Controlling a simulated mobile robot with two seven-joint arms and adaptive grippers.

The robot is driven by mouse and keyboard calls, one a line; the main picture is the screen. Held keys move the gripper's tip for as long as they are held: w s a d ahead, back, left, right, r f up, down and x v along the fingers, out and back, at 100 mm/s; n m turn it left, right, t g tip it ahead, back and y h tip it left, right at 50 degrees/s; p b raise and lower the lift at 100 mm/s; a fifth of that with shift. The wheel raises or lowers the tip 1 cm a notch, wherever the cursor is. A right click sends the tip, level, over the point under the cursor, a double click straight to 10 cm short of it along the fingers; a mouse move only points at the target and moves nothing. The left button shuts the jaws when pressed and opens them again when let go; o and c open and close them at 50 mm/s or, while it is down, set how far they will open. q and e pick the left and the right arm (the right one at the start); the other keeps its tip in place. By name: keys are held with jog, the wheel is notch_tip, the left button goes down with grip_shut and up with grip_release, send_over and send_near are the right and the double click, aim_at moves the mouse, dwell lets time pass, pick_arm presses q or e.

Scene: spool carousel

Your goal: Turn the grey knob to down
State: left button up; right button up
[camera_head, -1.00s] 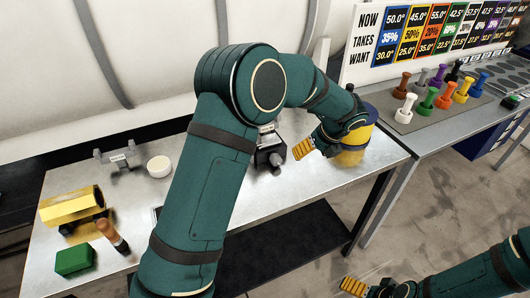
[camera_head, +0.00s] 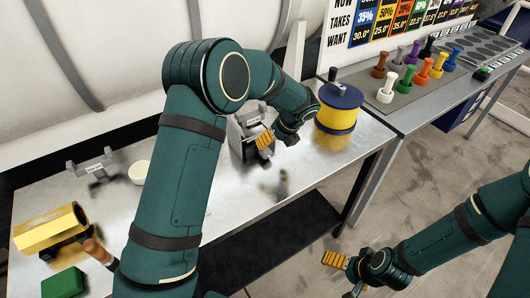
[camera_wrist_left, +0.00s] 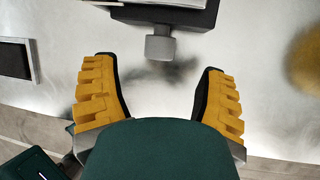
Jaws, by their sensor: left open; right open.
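The grey knob (camera_wrist_left: 160,47) sticks out from a dark box (camera_wrist_left: 170,12) in the left wrist view; the box also shows in the head view (camera_head: 240,138). I cannot tell which way the knob is turned. My left gripper (camera_wrist_left: 158,68) is open and empty, with one yellow finger on each side of the knob's line and the knob just beyond the fingertips, apart from both. In the head view the left gripper (camera_head: 277,137) is right in front of the box and hides the knob at least partly. My right gripper (camera_head: 344,264) is open and empty, low beside the table.
A yellow and blue spool (camera_head: 340,118) stands just right of my left gripper. Several coloured pegs stand on the right table.

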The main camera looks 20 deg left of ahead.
aim_at(267, 149)
pick_arm(q)
jog(key=x, duration=0.7)
jog(key=shift+a+f, duration=0.1)
jog(key=shift+a, duration=0.05)
jog(key=shift+b, duration=0.35)
jog(key=c, duration=1.2)
